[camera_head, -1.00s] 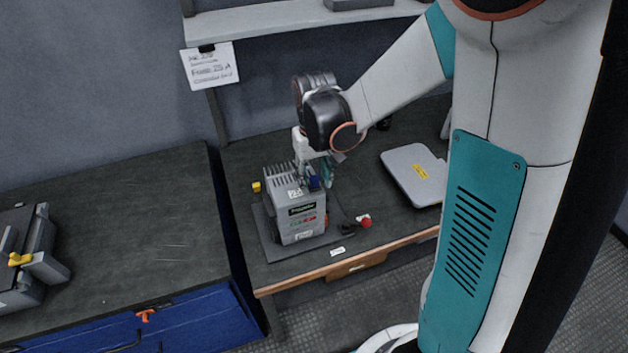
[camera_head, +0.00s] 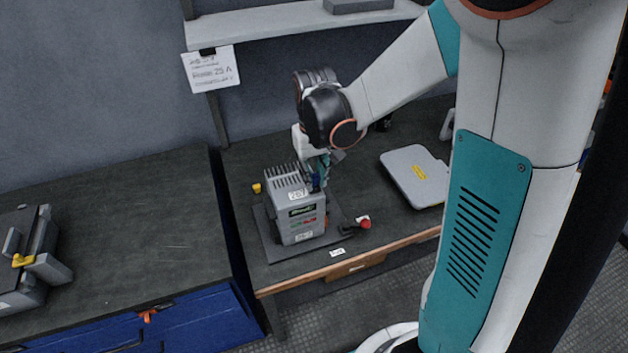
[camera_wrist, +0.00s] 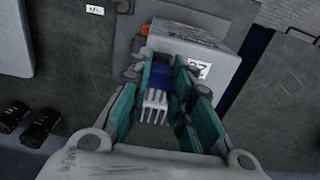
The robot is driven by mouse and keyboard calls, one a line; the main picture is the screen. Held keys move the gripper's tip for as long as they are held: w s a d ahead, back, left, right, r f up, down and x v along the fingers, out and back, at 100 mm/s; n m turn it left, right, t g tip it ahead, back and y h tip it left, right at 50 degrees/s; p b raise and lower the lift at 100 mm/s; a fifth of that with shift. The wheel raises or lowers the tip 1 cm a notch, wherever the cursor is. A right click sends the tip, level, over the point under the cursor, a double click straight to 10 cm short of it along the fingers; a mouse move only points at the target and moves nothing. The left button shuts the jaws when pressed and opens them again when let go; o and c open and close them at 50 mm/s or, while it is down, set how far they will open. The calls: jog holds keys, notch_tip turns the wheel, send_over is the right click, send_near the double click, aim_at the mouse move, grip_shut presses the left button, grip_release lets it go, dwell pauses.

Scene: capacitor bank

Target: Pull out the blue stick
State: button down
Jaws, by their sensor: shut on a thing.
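The blue stick (camera_wrist: 160,76) shows in the wrist view between my fingers, at the near end of the grey capacitor unit. My gripper (camera_wrist: 162,88) is shut on it, with a teal finger on each side. In the head view the grey unit (camera_head: 296,220) stands on a dark base plate on the bench. My gripper (camera_head: 318,172) comes down from above at its right rear, and the blue stick (camera_head: 316,184) shows as a small dark blue patch under the fingers. Its lower part is hidden.
A red knob (camera_head: 364,222) on a dark stem lies right of the unit. A grey flat case (camera_head: 416,174) lies further right. A small yellow block (camera_head: 257,188) is left of the unit. A paper sign (camera_head: 211,70) hangs behind. The left bench (camera_head: 120,225) has free room.

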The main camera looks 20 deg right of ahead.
aim_at(314, 176)
jog(key=shift+r+p, duration=1.5)
jog(key=shift+r, duration=0.75)
